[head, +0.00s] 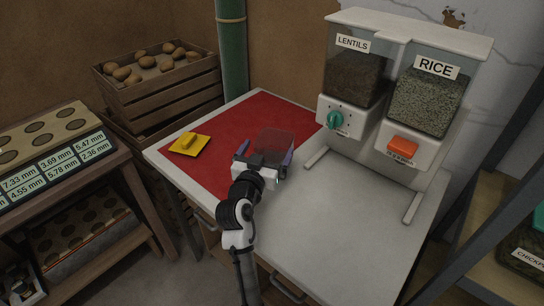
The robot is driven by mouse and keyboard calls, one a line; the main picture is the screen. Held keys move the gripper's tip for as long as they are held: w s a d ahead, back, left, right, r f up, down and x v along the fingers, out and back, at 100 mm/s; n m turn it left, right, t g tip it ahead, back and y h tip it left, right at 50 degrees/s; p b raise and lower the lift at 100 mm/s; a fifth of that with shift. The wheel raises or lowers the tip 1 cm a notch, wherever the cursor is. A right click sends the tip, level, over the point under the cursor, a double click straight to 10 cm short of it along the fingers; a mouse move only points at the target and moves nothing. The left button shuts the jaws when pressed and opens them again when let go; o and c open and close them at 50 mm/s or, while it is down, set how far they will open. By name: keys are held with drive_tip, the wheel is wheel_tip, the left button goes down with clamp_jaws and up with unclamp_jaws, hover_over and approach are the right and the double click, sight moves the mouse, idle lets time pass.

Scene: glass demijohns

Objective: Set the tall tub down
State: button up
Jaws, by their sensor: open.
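A clear, see-through tub (276,142) is at the right part of the red mat (262,106) on the counter, and the red shows through its walls. My gripper (267,150) is at the tub's near side, with one purple-blue finger to its left and one to its right. The jaws are open around the tub. The gripper body hides the tub's lower near part, so I cannot tell for sure whether its base rests on the mat.
A yellow sponge-like block on a yellow square (189,144) lies on the mat's left. Lentils (354,80) and rice (428,98) dispensers stand at the back right. A potato crate (160,85) and green pipe (232,50) stand behind. The grey counter (335,220) in front is clear.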

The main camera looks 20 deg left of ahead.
sight(279, 132)
wheel_tip(279, 132, down, 2)
drive_tip(key=w+p, duration=0.3)
drive_tip(key=w, duration=0.3)
drive_tip(key=shift+w+a, duration=0.15)
drive_tip(key=shift+w, duration=0.05)
drive_tip(key=shift+w+f, duration=0.15)
drive_tip(key=shift+w, duration=0.4)
drive_tip(key=c, duration=1.1)
